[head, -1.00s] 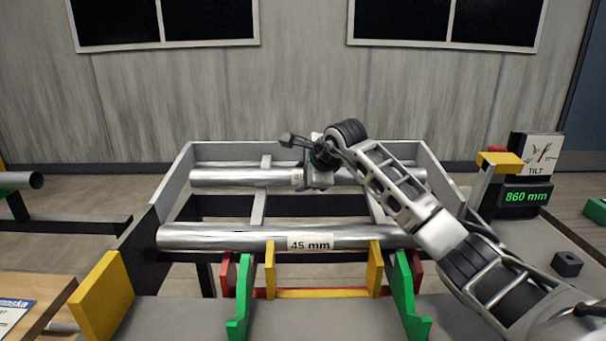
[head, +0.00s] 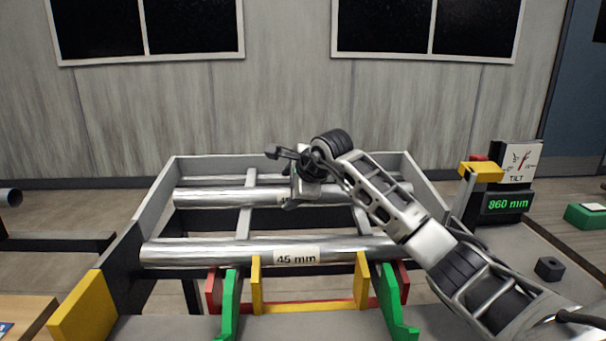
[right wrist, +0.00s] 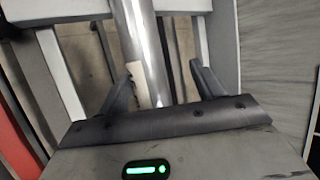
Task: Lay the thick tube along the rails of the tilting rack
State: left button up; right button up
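Two silvery tubes lie crosswise on the grey tilting rack (head: 162,208). The front tube (head: 200,251) carries a "45 mm" label and lies behind the coloured brackets. The rear tube (head: 220,197) lies parallel farther back; its label is mostly hidden by my right gripper (head: 297,197). That gripper is at the middle of the rear tube. In the right wrist view, the right gripper (right wrist: 163,73) has its fingers apart, with a tube (right wrist: 140,45) and part of its pale label between them. A gap shows beside the right finger. My left gripper is out of view.
Green (head: 230,305), yellow (head: 257,285) and red brackets stand at the rack's front. A yellow block (head: 82,308) is at front left. A tilt gauge (head: 518,160) and an "860 mm" display (head: 507,204) stand right. A small black block (head: 549,268) lies on the right surface.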

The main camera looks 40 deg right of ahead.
jog(key=v, duration=1.5)
jog(key=shift+r, duration=0.1)
